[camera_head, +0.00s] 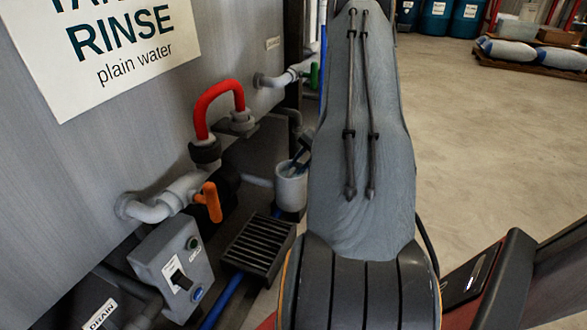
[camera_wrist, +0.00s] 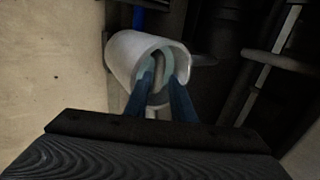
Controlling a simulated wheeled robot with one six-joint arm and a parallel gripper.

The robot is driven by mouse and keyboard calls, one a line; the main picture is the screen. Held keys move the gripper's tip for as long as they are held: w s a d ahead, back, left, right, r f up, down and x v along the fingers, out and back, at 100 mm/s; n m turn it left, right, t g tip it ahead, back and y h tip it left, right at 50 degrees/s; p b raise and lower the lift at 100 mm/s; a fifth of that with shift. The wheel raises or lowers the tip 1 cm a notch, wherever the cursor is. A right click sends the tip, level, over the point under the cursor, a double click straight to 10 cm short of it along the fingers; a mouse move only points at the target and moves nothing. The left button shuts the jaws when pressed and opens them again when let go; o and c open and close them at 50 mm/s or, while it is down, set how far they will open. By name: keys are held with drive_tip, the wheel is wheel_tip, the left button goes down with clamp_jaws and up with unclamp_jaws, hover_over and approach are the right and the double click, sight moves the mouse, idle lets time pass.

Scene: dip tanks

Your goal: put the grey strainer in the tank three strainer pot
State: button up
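The strainer pot (camera_head: 291,190) is a small white cup beside the rinse tank, left of my arm in the head view. It shows tilted and large in the wrist view (camera_wrist: 125,58). A grey piece, likely the grey strainer (camera_wrist: 158,65), is inside its mouth; its full shape is hidden. My gripper (camera_wrist: 160,78) has two blue fingers at the pot's mouth, apart, with the grey piece seen between their tips. The fingers look open; contact is not clear. In the head view my gripper (camera_head: 301,150) is small and dark at the pot's rim.
The tank wall (camera_head: 60,190) with a rinse sign (camera_head: 125,45) stands at left. A red pipe loop (camera_head: 218,98), an orange valve handle (camera_head: 211,201), a control box (camera_head: 173,265) and a drain grate (camera_head: 258,246) crowd the pot. Open floor (camera_head: 480,120) lies at right.

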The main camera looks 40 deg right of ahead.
drive_tip(key=p+v, duration=0.2)
drive_tip(key=v, duration=0.4)
idle(0.4)
